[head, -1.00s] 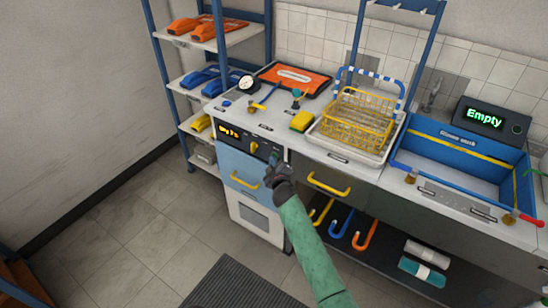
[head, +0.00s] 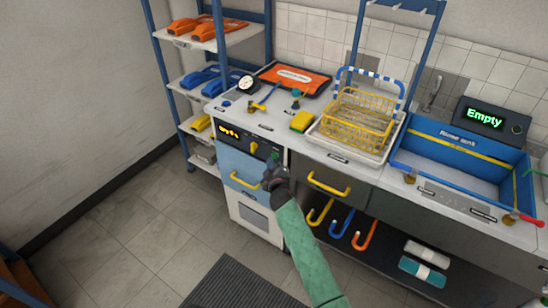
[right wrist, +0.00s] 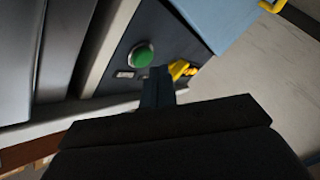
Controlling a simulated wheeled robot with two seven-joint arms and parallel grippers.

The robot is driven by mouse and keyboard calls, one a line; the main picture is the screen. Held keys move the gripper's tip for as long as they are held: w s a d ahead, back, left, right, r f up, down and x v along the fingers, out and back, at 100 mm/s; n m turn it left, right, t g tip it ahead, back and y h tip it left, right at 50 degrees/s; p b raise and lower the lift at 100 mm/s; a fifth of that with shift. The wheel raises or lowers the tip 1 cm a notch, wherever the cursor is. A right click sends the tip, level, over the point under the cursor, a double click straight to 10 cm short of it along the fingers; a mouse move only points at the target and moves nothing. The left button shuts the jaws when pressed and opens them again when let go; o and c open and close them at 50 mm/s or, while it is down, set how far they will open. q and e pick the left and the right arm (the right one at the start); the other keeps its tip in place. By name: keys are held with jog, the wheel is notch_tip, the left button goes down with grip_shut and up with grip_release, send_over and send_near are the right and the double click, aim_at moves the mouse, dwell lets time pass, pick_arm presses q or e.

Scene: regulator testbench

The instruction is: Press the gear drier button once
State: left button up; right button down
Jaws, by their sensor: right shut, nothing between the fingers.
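The gear drier (head: 238,166) is the unit with a light blue drawer front, a dark control panel and an amber display (head: 229,132). Its green button (head: 275,155) is at the panel's right end and shows large in the right wrist view (right wrist: 142,57). A yellow knob (head: 253,147) sits left of the button; it also shows in the right wrist view (right wrist: 180,69). My right gripper (head: 272,168) is shut and empty, just in front of and below the button. Its fingertips (right wrist: 157,80) look apart from the button. My left gripper is not in view.
Yellow drawer handles (head: 245,183) stick out beside the gripper. The counter above holds a gauge (head: 246,83), a yellow sponge (head: 302,121) and a yellow wire basket (head: 356,122). A blue sink (head: 455,150) is at right. The floor at left is clear.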

jog(key=s+a, duration=0.1)
jog(key=s, duration=0.1)
jog(key=s+a, duration=0.2)
dwell(0.5)
dwell(0.7)
jog(key=s+d+f+m+g+h, duration=0.1)
jog(key=s+d+m+g+h, duration=0.2)
jog(key=s+d+m+g, duration=0.7)
jog(key=s+d+f+g, duration=0.2)
jog(key=s+f, duration=0.2)
jog(key=s, duration=0.9)
jog(key=s+d+f+g, duration=0.1)
jog(key=s+f, duration=0.3)
jog(key=s, duration=0.9)
jog(key=s+d+f+g+y, duration=0.1)
jog(key=s+d+f+g, duration=0.1)
jog(key=s, duration=1.2)
notch_tip(320, 180, down, 2)
jog(key=shift+d+f+g, duration=0.25)
jog(key=shift+d+g, duration=0.05)
jog(key=shift+d, duration=0.2)
